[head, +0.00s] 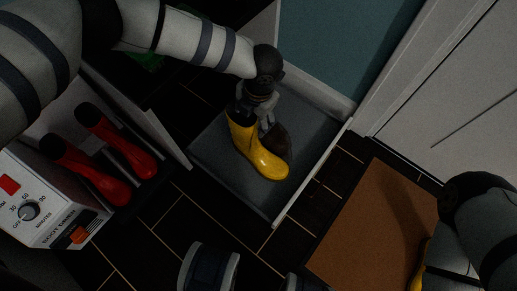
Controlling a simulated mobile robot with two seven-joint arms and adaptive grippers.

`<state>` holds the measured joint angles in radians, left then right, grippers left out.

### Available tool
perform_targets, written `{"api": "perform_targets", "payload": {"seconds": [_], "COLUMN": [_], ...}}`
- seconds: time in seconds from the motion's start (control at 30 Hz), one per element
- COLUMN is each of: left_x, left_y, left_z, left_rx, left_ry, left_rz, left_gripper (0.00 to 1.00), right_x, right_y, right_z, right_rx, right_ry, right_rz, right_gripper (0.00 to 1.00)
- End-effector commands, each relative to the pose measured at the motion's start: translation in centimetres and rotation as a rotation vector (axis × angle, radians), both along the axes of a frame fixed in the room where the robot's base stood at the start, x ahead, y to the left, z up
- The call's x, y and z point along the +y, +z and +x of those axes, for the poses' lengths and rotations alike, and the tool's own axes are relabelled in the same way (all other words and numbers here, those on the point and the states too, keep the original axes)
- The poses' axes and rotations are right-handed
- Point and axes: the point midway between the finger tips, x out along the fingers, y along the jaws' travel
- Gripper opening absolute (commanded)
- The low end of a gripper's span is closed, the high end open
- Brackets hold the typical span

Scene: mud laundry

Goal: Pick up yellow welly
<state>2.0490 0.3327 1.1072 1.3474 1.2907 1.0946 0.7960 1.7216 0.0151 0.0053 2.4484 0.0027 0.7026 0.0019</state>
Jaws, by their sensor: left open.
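A yellow welly (258,152) stands upright on a dark grey tray (225,160) in the head view, its toe towards the lower right. My left gripper (262,118) comes from above and is at the welly's top, with fingers around or beside its opening; I cannot tell whether they touch it. The gripper is open. A dark brown object (277,138) is partly hidden behind the welly and the fingers. Another yellow thing (418,268) shows at the lower right, mostly hidden by my right arm. My right gripper is not clearly visible.
Red wellies (118,143) lie in a white boot warmer (40,213) with a dial at the left. A brown mat (365,220) lies on the dark tiled floor at the right. A white door (450,95) and a teal wall (345,45) stand behind the tray.

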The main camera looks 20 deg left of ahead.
Motion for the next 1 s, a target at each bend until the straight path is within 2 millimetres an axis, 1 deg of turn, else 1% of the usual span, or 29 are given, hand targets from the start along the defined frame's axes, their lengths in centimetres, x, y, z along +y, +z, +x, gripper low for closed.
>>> {"api": "perform_targets", "payload": {"seconds": [0.03, 0.1, 0.17, 0.23, 0.37, 0.4, 0.57, 0.6, 0.67, 0.7, 1.0], "left_x": [0.2, 0.4, 0.6, 0.6, 0.6, 0.6, 0.6, 0.6, 0.6, 0.7, 0.6], "left_y": [-1.4, -3.0, -4.0, -4.3, -3.9, -3.9, -3.9, -3.9, -3.9, -3.9, -3.9], "left_z": [-0.3, -0.5, -0.3, -0.2, -0.1, -0.1, -0.2, -0.2, -0.2, -0.2, -0.1], "left_rx": [0.006, 0.008, 0.006, 0.003, 0.0, 0.0, 0.0, 0.0, 0.0, 0.0, -0.001], "left_ry": [0.0, 0.0, 0.0, 0.0, -0.001, -0.001, -0.002, -0.002, -0.002, -0.002, -0.002], "left_rz": [0.0, 0.001, 0.001, 0.0, 0.0, 0.0, 0.0, 0.001, 0.002, 0.002, 0.002], "left_gripper": [0.66, 0.66, 0.66, 0.66, 0.66, 0.64, 0.27, 0.18, 0.05, 0.0, 0.0], "right_x": [0.0, -0.1, -0.1, -0.1, -0.1, -0.1, -0.1, -0.1, -0.1, -0.1, -0.1], "right_y": [-0.5, -1.0, -1.3, -1.4, -1.2, -1.2, -1.2, -1.2, -1.2, -1.2, -1.2], "right_z": [-0.2, -0.5, -0.8, -0.8, -0.8, -0.8, -0.8, -0.8, -0.8, -0.8, -0.8], "right_rx": [0.012, 0.026, 0.036, 0.039, 0.037, 0.037, 0.037, 0.036, 0.036, 0.036, 0.036], "right_ry": [0.001, 0.003, 0.003, 0.005, 0.005, 0.005, 0.005, 0.005, 0.004, 0.004, 0.004], "right_rz": [0.0, 0.0, 0.001, 0.001, 0.001, 0.001, 0.001, 0.001, 0.001, 0.001, 0.001], "right_gripper": [0.53, 0.53, 0.53, 0.53, 0.53, 0.53, 0.53, 0.53, 0.53, 0.53, 0.53]}}
